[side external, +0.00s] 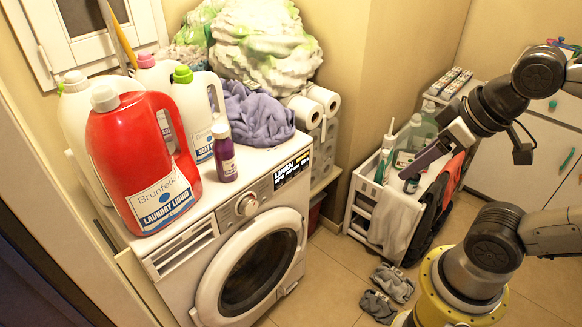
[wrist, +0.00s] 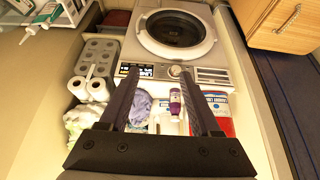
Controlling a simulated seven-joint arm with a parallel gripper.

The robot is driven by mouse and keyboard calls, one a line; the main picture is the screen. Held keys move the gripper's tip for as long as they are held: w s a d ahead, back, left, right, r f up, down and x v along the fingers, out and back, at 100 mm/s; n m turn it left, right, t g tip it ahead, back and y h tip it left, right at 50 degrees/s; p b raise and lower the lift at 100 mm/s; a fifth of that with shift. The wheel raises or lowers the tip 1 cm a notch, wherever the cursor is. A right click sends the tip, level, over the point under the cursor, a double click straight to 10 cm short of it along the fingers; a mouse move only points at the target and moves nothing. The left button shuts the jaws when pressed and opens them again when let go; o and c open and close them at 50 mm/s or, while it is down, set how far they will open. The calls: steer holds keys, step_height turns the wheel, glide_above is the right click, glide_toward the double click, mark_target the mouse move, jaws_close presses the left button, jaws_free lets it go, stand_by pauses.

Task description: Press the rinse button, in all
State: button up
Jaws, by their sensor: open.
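The white washing machine (side external: 222,235) stands at the left, its round door facing the room. A dark lit display panel (side external: 292,169) and a round knob (side external: 247,205) sit on its upper front. The panel also shows in the wrist view (wrist: 136,70), left of the knob (wrist: 177,71). The rinse button is too small to pick out in either view. My gripper (side external: 412,168) is raised at the right, well apart from the washer. In the wrist view my gripper (wrist: 157,78) is open and empty, its two fingers spread, with the washer front beyond them.
A red detergent bottle (side external: 140,165), white bottles, a purple bottle (side external: 224,152) and a purple towel (side external: 255,113) crowd the washer top. Paper rolls (side external: 312,105) stand beside it. A white cart (side external: 362,205) with bottles lies behind my gripper. Grey slippers (side external: 393,283) lie on the floor.

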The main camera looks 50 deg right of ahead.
jaws_close()
stand_by(1.4)
